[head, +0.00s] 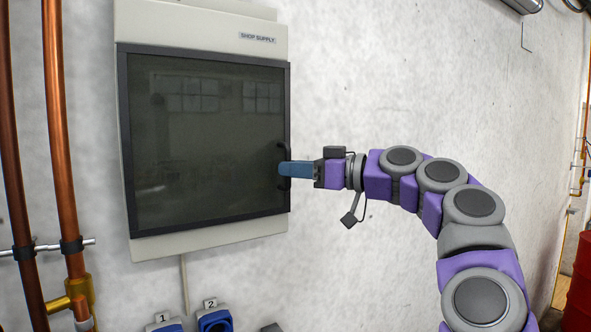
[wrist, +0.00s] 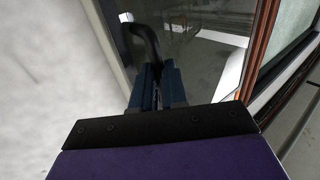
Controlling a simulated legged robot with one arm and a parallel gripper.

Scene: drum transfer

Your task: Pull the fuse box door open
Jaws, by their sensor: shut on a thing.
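The fuse box (head: 200,241) is a pale cabinet on the wall, labelled "SHOP SUPPLY". Its dark, glassy door (head: 205,140) has a black frame and looks closed or nearly so in the head view. The door's glass also shows in the wrist view (wrist: 190,50). A black bar handle (head: 284,152) sits on the door's right edge; in the wrist view the handle (wrist: 142,38) runs down between my fingers. My gripper (head: 284,169) has blue fingers and is shut on the handle, coming from the right. The fingers (wrist: 157,85) hide part of the handle.
Copper pipes (head: 58,140) run up the wall left of the box. Blue sockets marked 1 (head: 165,325) and 2 (head: 214,320) sit below it. A red drum (head: 580,285) stands at the far right. The wall right of the box is mostly bare.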

